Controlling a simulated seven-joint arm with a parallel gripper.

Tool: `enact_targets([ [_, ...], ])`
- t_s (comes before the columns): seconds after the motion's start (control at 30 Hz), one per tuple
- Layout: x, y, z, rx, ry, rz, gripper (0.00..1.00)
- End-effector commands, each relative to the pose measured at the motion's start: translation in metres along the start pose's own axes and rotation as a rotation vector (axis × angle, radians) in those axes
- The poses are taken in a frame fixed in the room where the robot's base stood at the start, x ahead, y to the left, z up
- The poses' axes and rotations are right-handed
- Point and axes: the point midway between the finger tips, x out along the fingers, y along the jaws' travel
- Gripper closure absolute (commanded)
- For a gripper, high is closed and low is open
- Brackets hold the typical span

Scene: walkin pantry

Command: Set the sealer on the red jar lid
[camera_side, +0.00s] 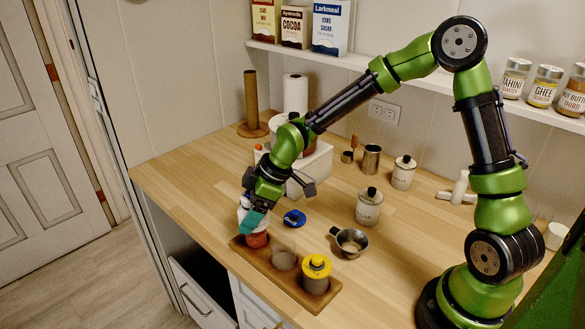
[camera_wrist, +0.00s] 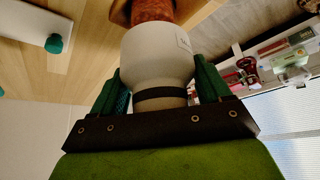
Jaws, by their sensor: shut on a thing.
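My gripper (camera_side: 254,217) is shut on the white sealer (camera_side: 243,213). In the wrist view the sealer (camera_wrist: 157,58) is a white, wide-ended body with a black band, between my teal fingers (camera_wrist: 157,92). The red jar (camera_side: 256,240) stands at the left end of the wooden tray (camera_side: 318,302), under my gripper. In the wrist view its red part (camera_wrist: 152,11) shows just past the sealer's wide end. The sealer is over the jar, but I cannot tell whether they touch. My fingers and the sealer hide much of the jar's top.
The tray also holds a clear jar (camera_side: 285,260) and a yellow-lidded jar (camera_side: 316,266). A white box (camera_side: 311,165) is behind my gripper. The counter's left part is clear.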

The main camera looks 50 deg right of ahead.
Motion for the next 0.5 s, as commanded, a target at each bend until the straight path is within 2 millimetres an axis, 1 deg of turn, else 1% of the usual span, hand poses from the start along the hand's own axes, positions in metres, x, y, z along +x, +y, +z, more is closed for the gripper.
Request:
enact_targets([
  [0.5, 0.0069, -0.0003, 0.0038, -0.001, 0.0, -0.001, 0.61],
])
